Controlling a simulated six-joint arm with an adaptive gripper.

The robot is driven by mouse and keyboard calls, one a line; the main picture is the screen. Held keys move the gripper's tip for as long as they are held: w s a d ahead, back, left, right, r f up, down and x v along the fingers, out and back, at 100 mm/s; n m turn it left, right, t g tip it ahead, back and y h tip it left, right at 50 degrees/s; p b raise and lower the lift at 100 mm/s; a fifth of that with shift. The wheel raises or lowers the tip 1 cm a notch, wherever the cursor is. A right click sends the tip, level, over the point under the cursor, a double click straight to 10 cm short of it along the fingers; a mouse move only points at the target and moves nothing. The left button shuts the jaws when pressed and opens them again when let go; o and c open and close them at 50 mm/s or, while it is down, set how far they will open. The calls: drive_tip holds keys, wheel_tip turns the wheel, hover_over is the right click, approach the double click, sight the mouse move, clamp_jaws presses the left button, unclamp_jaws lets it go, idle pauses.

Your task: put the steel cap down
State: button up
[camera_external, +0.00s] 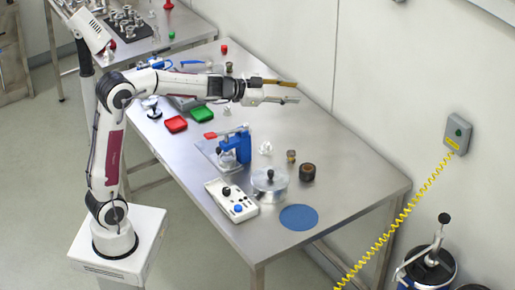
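A round steel cap with a black knob (270,182) is on the steel table, near the front end. I cannot tell whether it rests on a vessel or directly on the table. My gripper (297,92) is above the table's far half, well away from the cap, pointing right. Its two fingers are apart, with nothing visible between them. A flat round blue mat (299,217) lies just right and in front of the cap, bare.
A white control box (232,197) stands left of the cap. A blue press (236,148) is behind it. A dark ring-shaped part (307,172) and a small brass-coloured part (291,156) stand nearby. Red (175,124) and green (202,114) trays lie farther back. The table's right side is clear.

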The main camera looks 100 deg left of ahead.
drive_tip(key=s+d+r+n+g, duration=0.1)
drive_tip(key=s+d, duration=0.1)
drive_tip(key=d, duration=0.8)
drive_tip(key=s+d+f+g+h, duration=0.2)
drive_tip(key=s+d+f, duration=0.3)
drive_tip(key=s+d, duration=0.3)
drive_tip(key=s+d+f+m+g+h, duration=0.1)
drive_tip(key=s+d+f+g+h, duration=0.1)
drive_tip(key=s+d+f, duration=0.3)
drive_tip(key=s+d+f+g+h, duration=0.2)
drive_tip(key=s+d+f, duration=0.3)
drive_tip(key=s+d, duration=0.8)
drive_tip(key=d+h, duration=0.1)
drive_tip(key=d, duration=0.6)
drive_tip(key=shift+d+f+m+g, duration=0.2)
drive_tip(key=shift+f+m+g, duration=0.1)
drive_tip(key=shift+f+m, duration=0.1)
